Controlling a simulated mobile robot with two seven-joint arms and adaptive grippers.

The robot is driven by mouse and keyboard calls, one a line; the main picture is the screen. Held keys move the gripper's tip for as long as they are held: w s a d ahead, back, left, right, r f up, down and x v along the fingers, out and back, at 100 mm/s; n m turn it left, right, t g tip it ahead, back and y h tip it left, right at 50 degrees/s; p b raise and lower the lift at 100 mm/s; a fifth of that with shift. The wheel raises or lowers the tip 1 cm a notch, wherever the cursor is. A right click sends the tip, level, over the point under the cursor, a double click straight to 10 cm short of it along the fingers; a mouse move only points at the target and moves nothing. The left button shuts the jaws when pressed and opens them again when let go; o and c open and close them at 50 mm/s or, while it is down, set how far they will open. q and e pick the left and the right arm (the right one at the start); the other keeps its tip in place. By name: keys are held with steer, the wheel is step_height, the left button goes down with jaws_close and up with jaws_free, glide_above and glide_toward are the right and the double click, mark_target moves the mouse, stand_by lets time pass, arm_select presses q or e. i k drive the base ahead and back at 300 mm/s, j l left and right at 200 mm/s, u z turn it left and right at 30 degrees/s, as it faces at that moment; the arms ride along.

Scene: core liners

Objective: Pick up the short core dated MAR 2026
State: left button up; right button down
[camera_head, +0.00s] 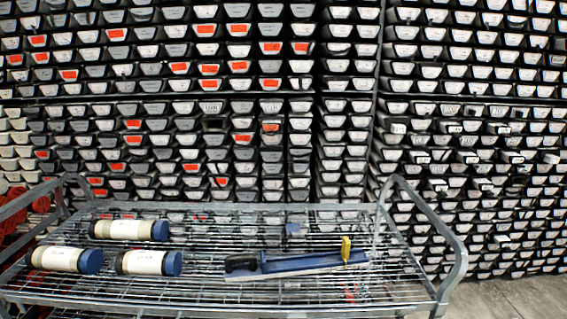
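Several short cores lie on the wire shelf of a metal cart (215,212), on its left side. Each is a white cylinder with a blue cap on its right end and a dark band near its left end. One core (122,229) lies at the back. A second core (60,259) lies at the front left. A third core (143,262) lies just right of it. Faint dark print shows on the labels, but it is too small to read, so I cannot tell which is dated MAR 2026. Neither of my grippers is in view.
A blue tool with a black handle and yellow upright piece (300,264) lies right of the cores. Cart handles rise at the left (30,205) and right (440,225). A wall of racked trays (290,100) stands behind. Floor shows at lower right.

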mark_target(86, 261)
steer(key=u, duration=1.45)
